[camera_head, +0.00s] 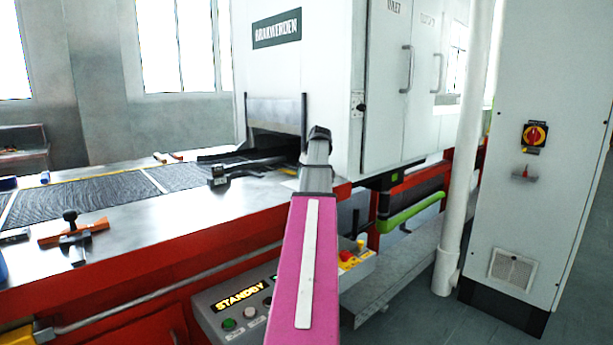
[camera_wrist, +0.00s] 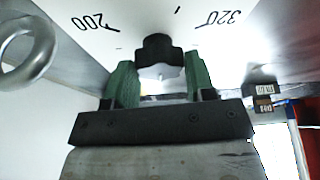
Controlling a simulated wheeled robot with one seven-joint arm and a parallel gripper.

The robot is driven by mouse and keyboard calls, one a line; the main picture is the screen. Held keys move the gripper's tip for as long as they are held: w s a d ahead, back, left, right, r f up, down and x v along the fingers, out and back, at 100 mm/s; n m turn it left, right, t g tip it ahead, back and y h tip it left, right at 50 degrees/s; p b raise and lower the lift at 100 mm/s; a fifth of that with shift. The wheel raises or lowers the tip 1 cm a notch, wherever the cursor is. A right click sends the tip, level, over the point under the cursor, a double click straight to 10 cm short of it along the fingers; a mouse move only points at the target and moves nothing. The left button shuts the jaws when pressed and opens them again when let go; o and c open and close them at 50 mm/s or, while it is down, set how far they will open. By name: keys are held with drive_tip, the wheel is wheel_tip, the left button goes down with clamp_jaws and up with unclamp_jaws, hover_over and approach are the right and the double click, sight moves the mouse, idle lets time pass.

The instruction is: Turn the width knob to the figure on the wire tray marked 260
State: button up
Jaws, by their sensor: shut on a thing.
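In the wrist view a black knob (camera_wrist: 156,46) stands out from a white panel (camera_wrist: 145,16) between the two green fingers of my gripper (camera_wrist: 157,78). My gripper is shut on the knob. The figure 200 (camera_wrist: 87,22) is printed to the left of the knob and the figure 320 (camera_wrist: 219,20) to its right, with a short tick between them. I cannot tell where the knob points. In the head view my gripper (camera_head: 319,134) is at the oven's front corner, and the knob is hidden. I cannot make out a tray marked 260.
The mesh belt (camera_head: 90,195) enters the white oven (camera_head: 300,65) on the left. An orange-handled tool (camera_head: 72,229) lies on the belt's metal edge. A control box (camera_head: 237,303) reads STANDBY. A white pipe (camera_head: 464,170) and a cabinet (camera_head: 545,130) stand at right.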

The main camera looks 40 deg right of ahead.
drive_tip(key=o, duration=0.9)
drive_tip(key=shift+o, duration=0.2)
drive_tip(key=a+v, duration=0.1)
drive_tip(key=v, duration=0.9)
drive_tip(key=shift+s+d+r, duration=0.2)
drive_tip(key=shift+d+r, duration=0.2)
drive_tip(key=shift+d, duration=0.1)
